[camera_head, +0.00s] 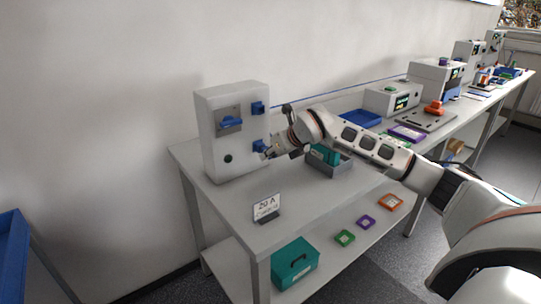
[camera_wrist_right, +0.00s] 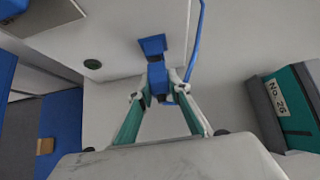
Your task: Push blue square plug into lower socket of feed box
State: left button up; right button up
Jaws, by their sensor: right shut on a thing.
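The feed box (camera_head: 210,140) is a tall white-grey box at the left end of the bench. On its right-hand face are an upper blue socket (camera_head: 258,107) and a lower blue socket (camera_head: 258,146). My right gripper (camera_head: 270,152) is at the lower socket. In the right wrist view its two fingers are shut on the blue square plug (camera_wrist_right: 157,75). The plug is right against the blue socket (camera_wrist_right: 152,45); I cannot tell how far it is in. My left gripper is not in view.
A blue cable (camera_wrist_right: 194,45) runs beside the plug. A blue lever (camera_head: 230,122) and a dark green round button (camera_head: 228,158) are on the box front. A grey bin (camera_head: 335,168) with teal packs stands under my right arm. A sign (camera_head: 266,207) stands at the front.

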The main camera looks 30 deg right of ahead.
jog(key=shift+w, duration=0.5)
jog(key=o, duration=0.9)
jog(key=shift+s, duration=0.1)
jog(key=v, duration=1.2)
